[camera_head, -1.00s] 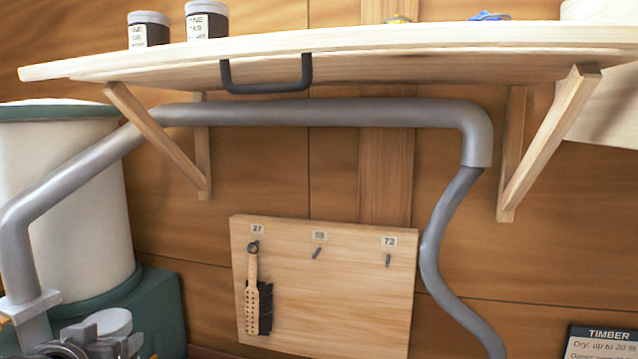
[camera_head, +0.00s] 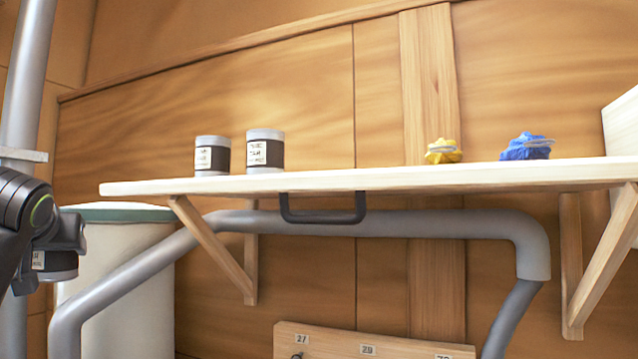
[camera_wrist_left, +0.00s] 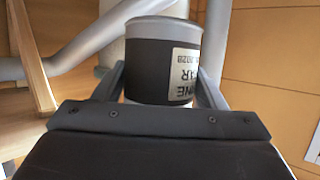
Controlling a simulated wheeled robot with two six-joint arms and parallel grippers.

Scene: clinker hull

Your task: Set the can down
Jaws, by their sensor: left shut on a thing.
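A dark can with a pale label and grey top (camera_wrist_left: 165,55) is between the two fingers of my left gripper (camera_wrist_left: 160,85) in the left wrist view. The gripper is shut on it. In the head view my left gripper (camera_head: 58,238) is at the far left edge, and a dark part of the held can (camera_head: 58,264) shows below it. The gripper is left of the wooden shelf (camera_head: 400,181) and lower than its top, apart from it in the picture. My right gripper is not in view.
Two similar cans (camera_head: 212,156) (camera_head: 265,150) stand upright on the shelf's left part. A yellow cloth-like bundle (camera_head: 443,151) and a blue one (camera_head: 526,148) lie on its right. The shelf top between is clear. A dark handle (camera_head: 322,218) and a grey pipe (camera_head: 400,224) are below.

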